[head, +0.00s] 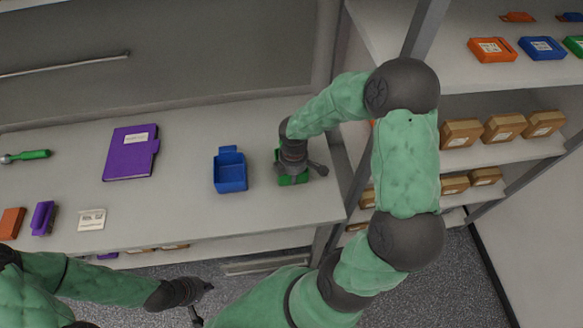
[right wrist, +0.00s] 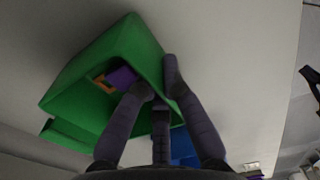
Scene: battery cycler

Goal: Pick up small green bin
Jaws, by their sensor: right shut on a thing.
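The small green bin (head: 292,181) is on the white bench near its right end, mostly covered by my right gripper (head: 301,170) in the head view. In the right wrist view the green bin (right wrist: 90,72) looks tilted, and my right gripper (right wrist: 156,78) is shut on its wall, one finger inside and one outside. Purple and orange items (right wrist: 122,76) show inside it. Whether the bin touches the bench cannot be told. My left gripper (head: 204,303) is open and empty, low in the head view, in front of the bench.
A blue bin (head: 230,177) stands close to the left of the green one. A purple binder (head: 131,153) lies further left. The bench front between the blue bin and white card (head: 92,220) is clear.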

